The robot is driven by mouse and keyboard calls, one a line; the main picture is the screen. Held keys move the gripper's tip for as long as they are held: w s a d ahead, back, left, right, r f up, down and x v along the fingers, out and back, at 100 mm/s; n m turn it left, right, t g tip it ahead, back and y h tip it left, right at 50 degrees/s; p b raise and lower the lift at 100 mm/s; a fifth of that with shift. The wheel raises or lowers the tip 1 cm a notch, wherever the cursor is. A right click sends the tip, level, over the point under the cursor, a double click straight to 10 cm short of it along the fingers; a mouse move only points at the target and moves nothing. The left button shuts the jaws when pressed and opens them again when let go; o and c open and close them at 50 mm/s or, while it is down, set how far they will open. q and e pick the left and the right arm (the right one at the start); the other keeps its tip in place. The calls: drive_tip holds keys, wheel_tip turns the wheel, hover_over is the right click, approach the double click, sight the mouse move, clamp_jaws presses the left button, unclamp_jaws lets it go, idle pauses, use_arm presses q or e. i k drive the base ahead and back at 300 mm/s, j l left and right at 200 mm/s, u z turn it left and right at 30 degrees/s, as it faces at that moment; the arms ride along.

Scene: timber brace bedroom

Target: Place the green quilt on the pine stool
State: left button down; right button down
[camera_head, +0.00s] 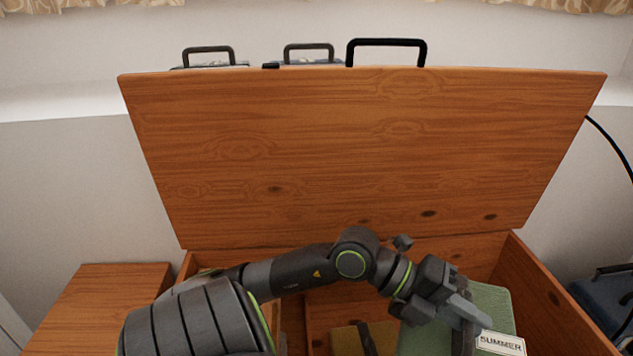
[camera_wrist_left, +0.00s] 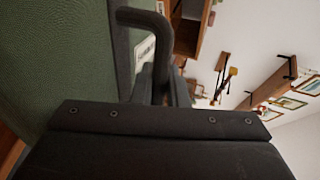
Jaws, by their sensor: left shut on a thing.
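The green quilt (camera_head: 493,298) is a flat, block-like bundle with a dark strap or handle and a white "SUMMER" label, at the right inside an open wooden chest. Its green side also fills the left of the left wrist view (camera_wrist_left: 50,50). My left gripper (camera_head: 470,318) is at the quilt, shut on its dark handle (camera_wrist_left: 142,20). Whether the quilt is clear of the chest floor I cannot tell. My right gripper is not in view. A wooden top (camera_head: 105,293) stands left of the chest; I cannot tell if it is the pine stool.
The chest's raised lid (camera_head: 350,150) stands behind my arm. A yellow-brown bundle (camera_head: 377,338) lies left of the quilt inside. The chest's right wall (camera_head: 552,300) is close to the quilt. Dark handles (camera_head: 387,43) show behind the lid. A blue case (camera_head: 606,300) stands at the right.

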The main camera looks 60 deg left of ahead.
sight(84, 335)
drive_tip(key=i+u, duration=0.1)
drive_tip(key=u, duration=0.35)
drive_tip(key=i+u, duration=0.1)
drive_tip(key=u, duration=0.4)
drive_tip(key=i+l+u, duration=0.1)
drive_tip(key=u, duration=0.35)
drive_tip(key=l+u, duration=0.15)
drive_tip(key=u, duration=0.3)
drive_tip(key=i+l+u, duration=0.1)
drive_tip(key=u, duration=0.35)
drive_tip(key=l+u, duration=0.25)
drive_tip(key=u, duration=0.25)
drive_tip(key=l+u, duration=0.15)
drive_tip(key=u, duration=0.5)
drive_tip(key=i+j, duration=0.15)
